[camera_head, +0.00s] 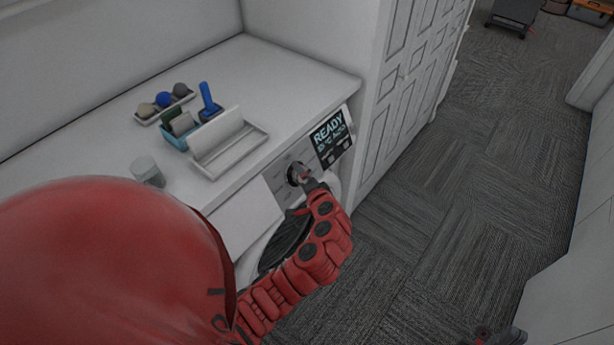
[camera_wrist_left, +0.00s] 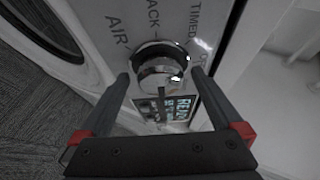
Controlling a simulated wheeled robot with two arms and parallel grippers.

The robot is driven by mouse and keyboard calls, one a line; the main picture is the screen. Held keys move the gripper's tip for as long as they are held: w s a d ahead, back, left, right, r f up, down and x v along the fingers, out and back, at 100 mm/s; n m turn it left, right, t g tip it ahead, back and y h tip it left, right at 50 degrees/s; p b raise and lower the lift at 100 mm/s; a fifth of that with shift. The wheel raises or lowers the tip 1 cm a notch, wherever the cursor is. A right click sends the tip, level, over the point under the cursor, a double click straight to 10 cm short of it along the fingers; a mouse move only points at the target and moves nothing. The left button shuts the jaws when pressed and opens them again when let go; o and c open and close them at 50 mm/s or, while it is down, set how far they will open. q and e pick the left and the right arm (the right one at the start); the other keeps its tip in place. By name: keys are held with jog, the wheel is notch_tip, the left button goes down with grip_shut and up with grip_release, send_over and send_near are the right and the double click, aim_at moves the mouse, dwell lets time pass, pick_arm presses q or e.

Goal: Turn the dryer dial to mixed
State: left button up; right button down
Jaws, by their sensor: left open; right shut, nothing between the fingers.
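The dryer dial (camera_head: 295,173) is a round metallic knob on the dryer's pale control panel, left of a dark display (camera_head: 331,134) reading READY. In the left wrist view the dial (camera_wrist_left: 160,67) sits between the two open fingers of my left gripper (camera_wrist_left: 160,77), one on each side; I cannot tell whether they touch it. Labels AIR, part of a word ending in ACK, and TIMED show around it. The word mixed and the dial's pointer cannot be made out. In the head view my left gripper (camera_head: 308,183) partly covers the panel. My right gripper (camera_head: 500,337) is shut and empty at the bottom right edge.
The dryer's round door (camera_head: 285,245) is below the panel, partly behind my left arm. On the white countertop (camera_head: 265,72) stand a white tray (camera_head: 230,150), a blue holder (camera_head: 176,138), a tray of balls and a clear cup (camera_head: 147,171). Carpet floor is open to the right.

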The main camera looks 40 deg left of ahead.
pick_arm(q)
jog(key=v, duration=1.7)
jog(key=shift+r, duration=0.1)
